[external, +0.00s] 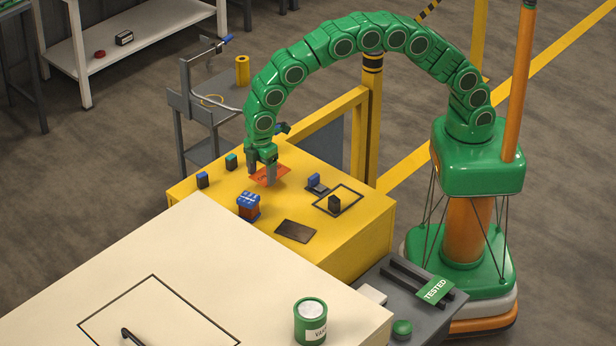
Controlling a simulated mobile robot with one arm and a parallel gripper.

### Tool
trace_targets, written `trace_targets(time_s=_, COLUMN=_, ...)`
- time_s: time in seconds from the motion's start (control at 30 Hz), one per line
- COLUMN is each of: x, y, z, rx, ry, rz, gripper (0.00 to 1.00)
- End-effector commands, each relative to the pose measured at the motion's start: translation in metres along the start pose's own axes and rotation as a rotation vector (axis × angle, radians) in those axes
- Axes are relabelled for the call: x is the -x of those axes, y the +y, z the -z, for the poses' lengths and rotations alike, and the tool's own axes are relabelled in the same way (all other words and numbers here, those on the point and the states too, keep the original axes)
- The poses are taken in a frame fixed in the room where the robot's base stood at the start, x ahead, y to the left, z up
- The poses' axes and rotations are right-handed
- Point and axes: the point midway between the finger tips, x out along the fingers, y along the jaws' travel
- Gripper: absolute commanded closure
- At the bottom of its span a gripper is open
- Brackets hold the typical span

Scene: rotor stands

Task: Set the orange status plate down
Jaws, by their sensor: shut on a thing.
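The orange status plate (282,172) is a thin orange piece at my gripper's fingers, over the rear part of the yellow table (190,222). My gripper (262,173) points down and is shut on the plate. The fingers hide part of it. I cannot tell whether the plate touches the tabletop or hangs just above it.
A blue-and-red block (249,207), a dark flat plate (295,231) and small dark blocks with blue or teal tops stand around the gripper. A green TESTED plate (435,290) lies on the grey stand.

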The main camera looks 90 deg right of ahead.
Motion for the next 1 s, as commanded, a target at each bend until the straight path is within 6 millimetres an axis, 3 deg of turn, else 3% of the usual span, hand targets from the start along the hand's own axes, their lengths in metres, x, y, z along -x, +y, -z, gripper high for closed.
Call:
trace_targets(time_s=0.13, x=-0.007, y=0.002, z=0.004, rx=0.0, ry=0.0, rz=0.0, gripper=0.58)
trace_targets(time_s=0.37, x=-0.035, y=0.002, z=0.004, rx=0.0, ry=0.0, rz=0.001, gripper=0.58)
trace_targets(time_s=0.77, x=-0.039, y=0.002, z=0.004, rx=0.0, ry=0.0, rz=0.0, gripper=0.58)
trace_targets(time_s=0.8, x=-0.038, y=0.002, z=0.004, rx=0.0, ry=0.0, rz=0.0, gripper=0.2)
trace_targets(time_s=0.93, x=-0.038, y=0.002, z=0.004, rx=0.0, ry=0.0, rz=0.0, gripper=0.01)
trace_targets(time_s=1.0, x=-0.038, y=0.002, z=0.004, rx=0.0, ry=0.0, rz=0.0, gripper=0.01)
